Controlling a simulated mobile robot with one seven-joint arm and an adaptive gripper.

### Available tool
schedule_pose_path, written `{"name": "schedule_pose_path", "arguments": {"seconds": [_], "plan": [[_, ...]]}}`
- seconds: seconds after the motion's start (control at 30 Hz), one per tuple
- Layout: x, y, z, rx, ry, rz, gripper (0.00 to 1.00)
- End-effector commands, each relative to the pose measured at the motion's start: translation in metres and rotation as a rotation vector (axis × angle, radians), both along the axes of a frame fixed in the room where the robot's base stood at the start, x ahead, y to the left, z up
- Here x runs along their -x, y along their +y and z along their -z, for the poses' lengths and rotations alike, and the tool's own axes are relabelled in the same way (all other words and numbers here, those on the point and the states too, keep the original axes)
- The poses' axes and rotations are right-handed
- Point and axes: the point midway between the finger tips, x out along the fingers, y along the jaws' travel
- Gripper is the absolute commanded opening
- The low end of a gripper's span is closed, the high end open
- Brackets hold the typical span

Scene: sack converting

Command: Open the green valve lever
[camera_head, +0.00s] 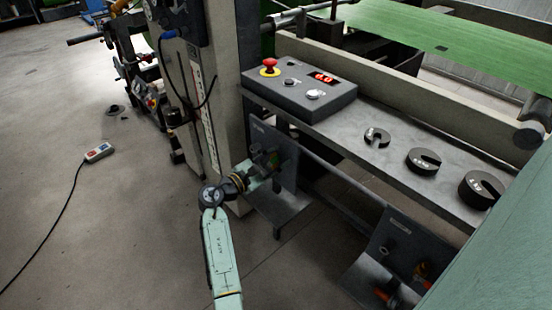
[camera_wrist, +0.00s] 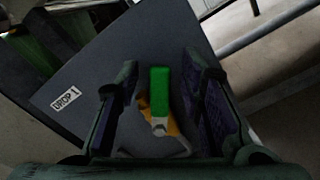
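The green valve lever (camera_wrist: 160,92) shows in the wrist view, on an orange-yellow valve body (camera_wrist: 172,127) in front of a dark plate (camera_wrist: 95,75) with a white label. My gripper (camera_wrist: 161,78) is open, with one finger on each side of the lever. Gaps show between the lever and both fingers, and I see no contact. In the head view my gripper (camera_head: 256,176) is at the dark plate (camera_head: 284,150) below the bench. There the lever is small and partly covered by my gripper.
A control box (camera_head: 300,90) with a red button and several slotted weights (camera_head: 424,161) stand on the bench (camera_head: 350,130). A second dark plate (camera_head: 405,232) with fittings is at lower right. A rail (camera_wrist: 270,28) crosses the wrist view. The floor at left is mostly clear, with a cabled pendant (camera_head: 99,152).

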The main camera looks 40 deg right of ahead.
Motion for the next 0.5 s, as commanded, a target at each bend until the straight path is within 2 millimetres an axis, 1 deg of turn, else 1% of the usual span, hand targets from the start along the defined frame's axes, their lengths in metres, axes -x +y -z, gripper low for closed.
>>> {"name": "schedule_pose_path", "arguments": {"seconds": [0.27, 0.5], "plan": [[-0.0002, -0.0016, 0.0001, 0.000, 0.000, 0.000, 0.35], [-0.0002, -0.0013, 0.0002, 0.000, 0.000, 0.000, 0.20]]}}
